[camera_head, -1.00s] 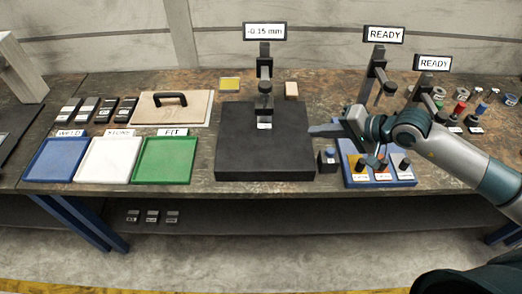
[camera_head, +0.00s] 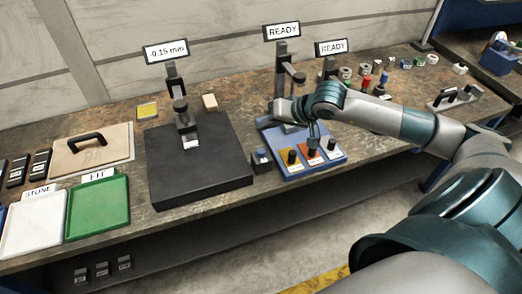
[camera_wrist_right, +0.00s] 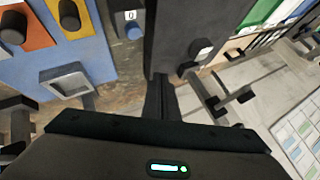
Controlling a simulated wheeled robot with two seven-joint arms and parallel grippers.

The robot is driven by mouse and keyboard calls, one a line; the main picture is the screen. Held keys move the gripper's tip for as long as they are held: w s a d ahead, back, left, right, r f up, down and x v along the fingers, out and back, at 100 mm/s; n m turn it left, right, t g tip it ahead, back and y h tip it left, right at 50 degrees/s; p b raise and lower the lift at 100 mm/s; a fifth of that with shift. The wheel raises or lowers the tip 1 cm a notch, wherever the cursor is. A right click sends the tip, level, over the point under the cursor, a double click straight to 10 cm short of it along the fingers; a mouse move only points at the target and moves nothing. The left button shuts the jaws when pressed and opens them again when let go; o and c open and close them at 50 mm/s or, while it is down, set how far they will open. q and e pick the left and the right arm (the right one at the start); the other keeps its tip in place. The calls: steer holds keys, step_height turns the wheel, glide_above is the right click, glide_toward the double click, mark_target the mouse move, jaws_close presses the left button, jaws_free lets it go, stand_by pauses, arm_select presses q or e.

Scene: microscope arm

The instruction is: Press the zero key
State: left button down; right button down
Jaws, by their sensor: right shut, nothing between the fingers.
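The zero key is a small dark box with a blue button (camera_head: 261,154), standing between the black plate (camera_head: 200,185) and the blue tray (camera_head: 325,163) in the head view. In the right wrist view its blue button (camera_wrist_right: 134,32) shows beside a label reading 0. My right gripper (camera_head: 262,122) is shut and empty, behind the key and apart from it in the head view. Its shut fingers (camera_wrist_right: 162,100) point up in the wrist view, below and right of the key. The display (camera_head: 166,51) over the black plate reads -0.15 mm. My left gripper is out of view.
A gauge stand (camera_head: 180,108) rises from the black plate. Green (camera_head: 98,207) and white trays lie to the left. Spools and coloured parts lie at the right back.

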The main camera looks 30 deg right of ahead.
steer(key=b, duration=0.2)
glide_above(264, 152)
step_height(264, 152, down, 6)
steer(key=shift+f, duration=0.1)
steer(key=shift+f+b, duration=0.7)
steer(key=shift+f, duration=0.1)
stand_by(1.6)
steer(key=shift+f+b, duration=0.4)
steer(key=shift+b, duration=0.55)
steer(key=shift+f+b, duration=0.5)
steer(key=shift+b, duration=0.3)
stand_by(0.8)
steer(key=shift+r, duration=0.1)
stand_by(0.3)
steer(key=shift+r, duration=0.85)
